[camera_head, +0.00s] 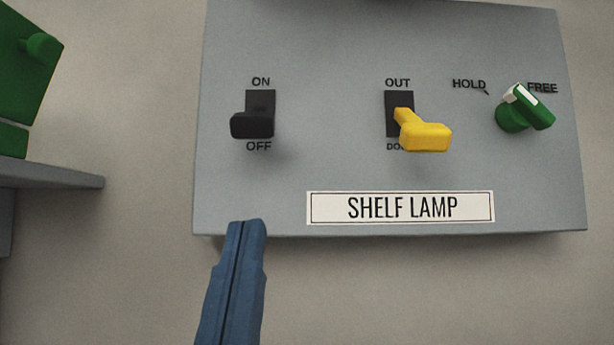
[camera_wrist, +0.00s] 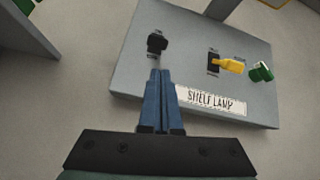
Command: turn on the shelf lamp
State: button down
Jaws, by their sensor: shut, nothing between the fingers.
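A grey panel (camera_head: 330,150) labelled SHELF LAMP (camera_head: 401,207) fills the middle of the head view. At its left is a black ON/OFF switch (camera_head: 253,123); its lever is down at OFF. It also shows in the wrist view (camera_wrist: 157,43). A yellow lever (camera_head: 425,134) sits in the OUT slot's lower part, over a partly hidden lower label.
A green object with a knob (camera_head: 28,60) is at the far left, above a grey ledge (camera_head: 50,177) that sticks out toward the panel. The wall below the panel (camera_head: 430,290) is bare.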

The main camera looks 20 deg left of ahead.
aim_at(255, 120)
jog(key=shift+w+a+f+m, duration=0.15)
jog(key=shift+a+m, duration=0.2)
jog(key=shift+m, duration=0.2)
jog(key=shift+w+a+f+m, duration=0.15)
jog(key=shift+a+m, duration=0.2)
jog(key=shift+m, duration=0.2)
jog(key=shift+s, duration=0.15)
jog(key=shift+r, duration=0.1)
jog(key=p+x, duration=0.5)
jog(key=x, duration=0.4)
jog(key=shift+s+p, duration=0.1)
jog(key=shift+p, duration=0.2)
jog(key=shift+w+a+r, duration=0.1)
jog(key=shift+w+r, duration=0.25)
jog(key=shift+w, duration=0.1)
jog(key=shift+w+r+p, duration=0.1)
jog(key=shift+p, duration=0.45)
jog(key=shift+g, duration=0.3)
